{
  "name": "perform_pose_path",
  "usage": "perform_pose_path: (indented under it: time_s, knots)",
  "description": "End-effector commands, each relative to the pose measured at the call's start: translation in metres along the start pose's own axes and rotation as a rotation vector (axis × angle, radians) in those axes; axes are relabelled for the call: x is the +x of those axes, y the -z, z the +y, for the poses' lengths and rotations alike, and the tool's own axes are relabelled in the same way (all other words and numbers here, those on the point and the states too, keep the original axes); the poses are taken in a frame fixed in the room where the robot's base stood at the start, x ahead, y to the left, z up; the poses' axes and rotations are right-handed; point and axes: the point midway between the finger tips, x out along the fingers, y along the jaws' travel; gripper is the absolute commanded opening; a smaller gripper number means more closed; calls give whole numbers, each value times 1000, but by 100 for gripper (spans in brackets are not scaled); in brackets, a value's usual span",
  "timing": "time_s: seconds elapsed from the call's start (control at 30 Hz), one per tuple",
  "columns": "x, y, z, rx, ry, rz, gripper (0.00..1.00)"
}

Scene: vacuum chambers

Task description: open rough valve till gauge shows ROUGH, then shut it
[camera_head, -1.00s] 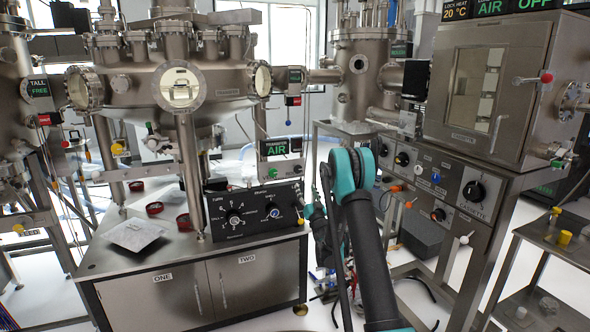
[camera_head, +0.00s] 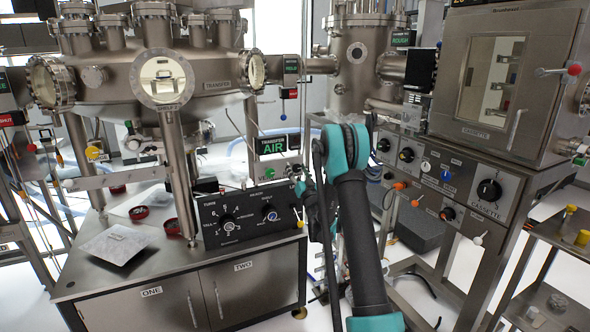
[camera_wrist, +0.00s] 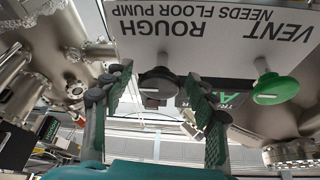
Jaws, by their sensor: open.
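In the wrist view a pale plate (camera_wrist: 215,35) reads VENT, ROUGH and NEEDS FLOOR PUMP, upside down. The dark rough valve knob (camera_wrist: 158,84) sits under ROUGH, and a green vent knob (camera_wrist: 275,89) is to its right. My gripper (camera_wrist: 161,78) is open, its two padded fingers on either side of the dark knob; I cannot tell whether they touch it. In the head view the transfer gauge (camera_head: 273,144) reads AIR in green.
A steel cabinet (camera_head: 180,293) with a black control panel (camera_head: 248,215) stands left of my arm. The round transfer chamber (camera_head: 205,70) is above it. The cassette chamber (camera_head: 500,85) and its rack stand at the right.

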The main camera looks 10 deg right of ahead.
Motion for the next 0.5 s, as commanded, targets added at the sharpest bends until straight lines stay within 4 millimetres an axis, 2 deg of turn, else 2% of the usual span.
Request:
perform_pose_path:
  time_s: [0.13,0.5]
  knots:
    - [0,0,0,0,0,0,56]
    - [0,0,0,0,0,0,10]
